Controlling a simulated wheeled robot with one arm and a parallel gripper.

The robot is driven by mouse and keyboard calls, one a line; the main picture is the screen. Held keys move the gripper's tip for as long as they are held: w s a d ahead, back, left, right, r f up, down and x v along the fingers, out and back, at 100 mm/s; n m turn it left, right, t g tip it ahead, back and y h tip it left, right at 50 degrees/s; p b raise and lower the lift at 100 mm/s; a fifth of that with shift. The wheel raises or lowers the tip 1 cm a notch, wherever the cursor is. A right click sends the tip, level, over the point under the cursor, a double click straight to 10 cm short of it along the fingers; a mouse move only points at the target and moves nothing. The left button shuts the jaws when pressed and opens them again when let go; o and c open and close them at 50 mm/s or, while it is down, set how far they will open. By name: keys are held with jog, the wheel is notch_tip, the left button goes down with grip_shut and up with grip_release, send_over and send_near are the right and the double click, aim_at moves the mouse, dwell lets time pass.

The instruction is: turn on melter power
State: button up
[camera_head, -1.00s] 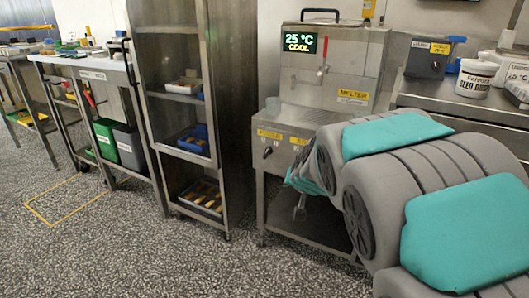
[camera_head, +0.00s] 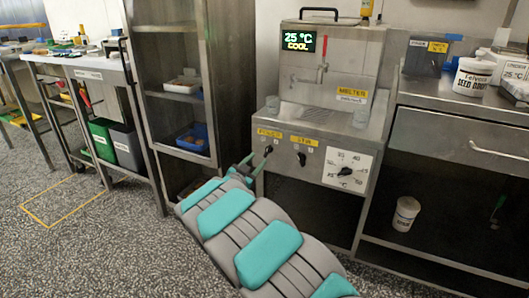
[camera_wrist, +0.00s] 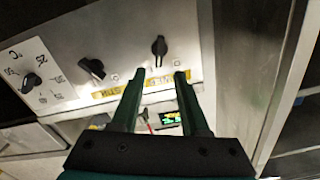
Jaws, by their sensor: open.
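The steel melter (camera_head: 350,60) stands in the middle of the head view, its display (camera_head: 299,42) reading 25 °C COOL. On its front panel are the black power knob (camera_head: 268,150) under a yellow label, the stir knob (camera_head: 301,158) and a temperature dial (camera_head: 346,171). My gripper (camera_head: 248,164) is close to the power knob at the panel's left end. In the wrist view, which is upside down, my open gripper (camera_wrist: 157,76) has its fingertips apart and empty. The power knob (camera_wrist: 159,48) lies just beyond the gap, in line with it. The stir knob (camera_wrist: 92,68) is to the left.
A steel shelf rack (camera_head: 176,100) with trays stands close left of the melter. A counter (camera_head: 450,104) with a white bucket (camera_head: 474,77) is at the right; a smaller bucket (camera_head: 405,213) sits on its lower shelf. Two cups are on the melter's ledge.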

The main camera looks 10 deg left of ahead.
aim_at(267, 150)
jog(key=x, duration=0.7)
jog(key=shift+w+d+f+p, duration=0.15)
jog(key=shift+w+d+p, duration=0.05)
jog(key=shift+w+p, duration=0.15)
jog(key=shift+s, duration=0.1)
grip_shut()
